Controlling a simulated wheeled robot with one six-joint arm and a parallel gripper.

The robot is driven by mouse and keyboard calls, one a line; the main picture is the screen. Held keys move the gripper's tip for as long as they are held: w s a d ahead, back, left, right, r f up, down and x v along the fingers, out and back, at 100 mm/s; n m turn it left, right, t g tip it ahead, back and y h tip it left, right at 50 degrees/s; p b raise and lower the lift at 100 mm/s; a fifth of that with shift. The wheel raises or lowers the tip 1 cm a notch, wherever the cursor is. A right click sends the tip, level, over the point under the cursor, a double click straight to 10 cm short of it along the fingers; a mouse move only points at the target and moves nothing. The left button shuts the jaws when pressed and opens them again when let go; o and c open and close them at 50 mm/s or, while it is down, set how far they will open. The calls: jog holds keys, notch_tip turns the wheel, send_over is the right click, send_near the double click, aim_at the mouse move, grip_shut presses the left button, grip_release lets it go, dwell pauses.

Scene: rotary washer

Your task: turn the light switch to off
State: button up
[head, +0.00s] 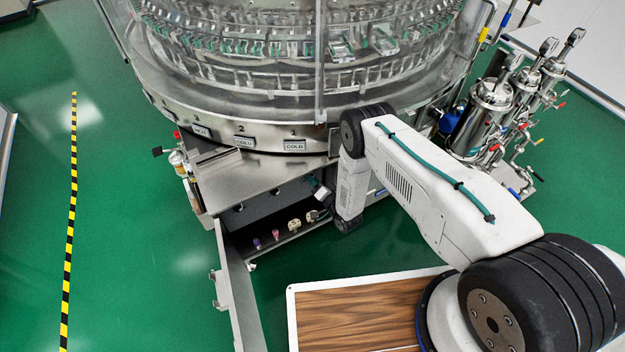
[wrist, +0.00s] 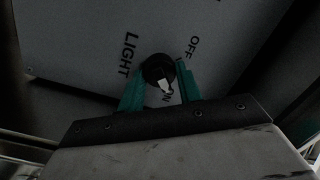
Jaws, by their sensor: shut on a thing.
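The light switch (wrist: 158,70) is a round black rotary knob with a white pointer mark, on a grey metal panel in the wrist view. The word LIGHT is printed to its left and OFF to its upper right. Another label below it, partly covered, shows an N. The white mark points down toward that label. My gripper (wrist: 160,88) has its two green fingers on either side of the knob and is shut on it. In the head view my arm reaches to the open compartment under the machine, and the switch and fingertips are hidden there.
The round washer (head: 300,60) with its clear cover stands above the compartment. An open metal door (head: 238,285) hangs at the front left. Steel canisters (head: 492,100) with valves stand at the right. Green floor is clear at the left.

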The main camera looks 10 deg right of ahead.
jog(key=shift+n, duration=0.3)
jog(key=shift+s+a+r+n+h, duration=0.1)
jog(key=shift+n+h, duration=0.35)
jog(key=shift+n, duration=2.2)
jog(key=shift+a+r+n+h, duration=0.1)
jog(key=shift+n+h, duration=0.3)
jog(key=shift+n, duration=2.2)
jog(key=shift+s+n+h, duration=0.1)
jog(key=shift+n+h, duration=0.35)
jog(key=shift+n, duration=2.2)
jog(key=o, duration=1)
jog(key=v, duration=0.7)
jog(key=shift+s+d+r, duration=0.15)
jog(key=shift+s, duration=0.15)
